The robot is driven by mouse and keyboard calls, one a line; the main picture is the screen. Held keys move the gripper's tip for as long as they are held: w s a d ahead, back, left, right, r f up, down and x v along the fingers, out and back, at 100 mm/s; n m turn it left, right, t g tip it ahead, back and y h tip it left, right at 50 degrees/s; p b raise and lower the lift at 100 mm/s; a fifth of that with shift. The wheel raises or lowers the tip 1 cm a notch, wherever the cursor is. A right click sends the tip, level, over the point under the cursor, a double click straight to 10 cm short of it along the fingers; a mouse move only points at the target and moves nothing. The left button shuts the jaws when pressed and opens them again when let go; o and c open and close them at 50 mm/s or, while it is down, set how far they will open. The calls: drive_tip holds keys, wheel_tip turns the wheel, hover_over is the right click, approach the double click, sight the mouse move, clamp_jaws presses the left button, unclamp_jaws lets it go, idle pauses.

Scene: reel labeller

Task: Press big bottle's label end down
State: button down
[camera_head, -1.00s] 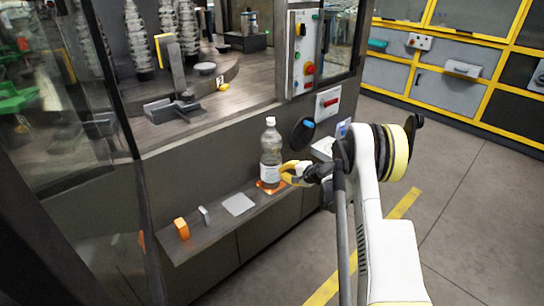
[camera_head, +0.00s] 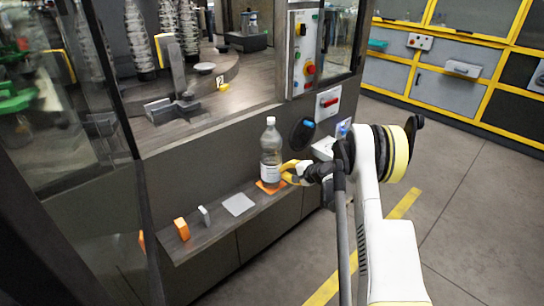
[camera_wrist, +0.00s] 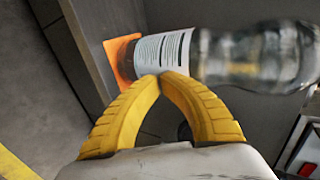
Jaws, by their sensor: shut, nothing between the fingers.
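The big bottle (camera_head: 271,151) is clear with a white cap and stands upright on an orange pad (camera_head: 270,187) on the shelf. Its white label (camera_wrist: 165,52) with dark print wraps the lower part of the body, seen sideways in the wrist view. My gripper (camera_head: 286,172) is at the right side of the bottle, at label height. In the wrist view the yellow fingers (camera_wrist: 163,80) are closed together and empty, with their tips at the label's edge. I cannot tell for sure whether the tips press on the label. The label's end is not clearly visible.
The shelf (camera_head: 205,239) also holds a flat light plate (camera_head: 238,205), a small grey block (camera_head: 204,215) and an orange block (camera_head: 182,229). A dark oval device (camera_head: 302,134) is on the machine wall behind the bottle. Open floor lies to the right.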

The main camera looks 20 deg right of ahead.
drive_tip(key=shift+w+d, duration=0.15)
drive_tip(key=shift+d, duration=0.25)
idle(0.4)
drive_tip(key=s+d, duration=0.2)
drive_tip(key=s, duration=0.3)
drive_tip(key=shift+s, duration=0.35)
idle(0.6)
drive_tip(key=s+a+r+n+g, duration=0.1)
drive_tip(key=s+a+r+n, duration=0.15)
drive_tip(key=a+r, duration=0.45)
drive_tip(key=s+a+r+n+g, duration=0.15)
drive_tip(key=s+a+r, duration=0.3)
drive_tip(key=r, duration=0.55)
drive_tip(key=s+a+r+n+g+h, duration=0.15)
drive_tip(key=s+a+r+n, duration=0.5)
drive_tip(key=s, duration=0.65)
drive_tip(key=s+a+n+h, duration=0.1)
drive_tip(key=s+a, duration=0.1)
drive_tip(key=s, duration=0.7)
drive_tip(key=s+a+n+h, duration=0.1)
drive_tip(key=s+a+n, duration=0.1)
drive_tip(key=s, duration=0.7)
drive_tip(key=shift+s+a+f+h, duration=0.25)
drive_tip(key=shift+s+a+h, duration=0.1)
drive_tip(key=shift+a, duration=0.15)
